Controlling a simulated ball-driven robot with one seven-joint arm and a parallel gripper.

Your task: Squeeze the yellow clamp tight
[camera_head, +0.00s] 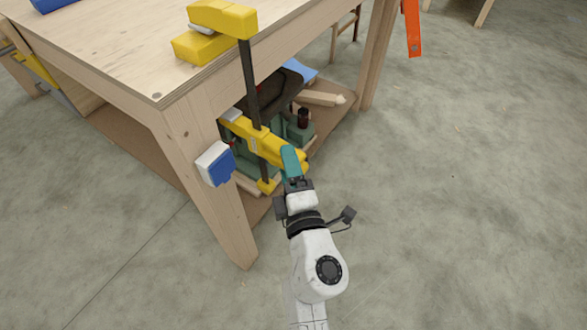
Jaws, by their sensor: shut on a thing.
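The yellow clamp (264,142) stands upright at the corner of the wooden table. Its upper yellow jaw lies on the tabletop, and a dark bar runs down past the table edge. Its lower yellow body and handle sit below the tabletop. My gripper (291,165) is at the right end of this lower part, shut on the clamp's handle. A teal piece shows at the gripper's tip and covers part of the handle. The exact contact of the fingers is hidden.
The wooden table (115,60) fills the upper left, with a leg close to my arm. A blue and white object (215,163) is on that leg. A lower shelf under the table holds tools, including a green one. The concrete floor to the right is clear.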

